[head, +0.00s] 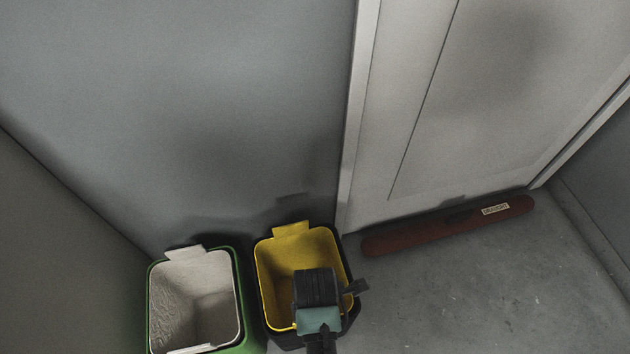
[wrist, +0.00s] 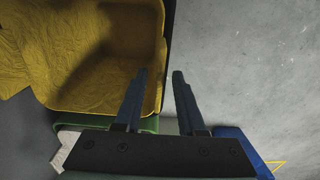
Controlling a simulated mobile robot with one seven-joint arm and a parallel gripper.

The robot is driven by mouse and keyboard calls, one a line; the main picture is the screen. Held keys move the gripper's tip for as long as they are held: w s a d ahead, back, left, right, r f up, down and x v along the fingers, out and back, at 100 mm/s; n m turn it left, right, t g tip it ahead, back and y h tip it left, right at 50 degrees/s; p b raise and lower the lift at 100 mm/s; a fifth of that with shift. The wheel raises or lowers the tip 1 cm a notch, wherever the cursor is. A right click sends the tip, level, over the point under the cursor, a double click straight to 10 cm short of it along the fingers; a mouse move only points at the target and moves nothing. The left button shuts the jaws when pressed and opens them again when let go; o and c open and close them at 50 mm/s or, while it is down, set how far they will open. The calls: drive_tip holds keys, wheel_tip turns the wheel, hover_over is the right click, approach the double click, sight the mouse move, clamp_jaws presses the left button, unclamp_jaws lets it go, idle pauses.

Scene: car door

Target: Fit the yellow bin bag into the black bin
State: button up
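The yellow bin bag (head: 280,255) lines the inside of the black bin (head: 350,318), its edge showing around the opening with a flap at the back. My gripper (head: 350,288) is over the bin's right front side and hides part of the bag's edge.
A green bin (head: 246,310) with a whitish liner (head: 205,310) stands close on the left. A wall is behind. A reddish draught stopper (head: 445,235) lies along the door (head: 480,120). A blue object (wrist: 235,145) shows in the wrist view. Floor at right is clear.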

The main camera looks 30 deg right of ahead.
wheel_tip(320, 180, up, 10)
drive_tip(key=p, duration=0.4)
drive_tip(key=shift+w, duration=0.1)
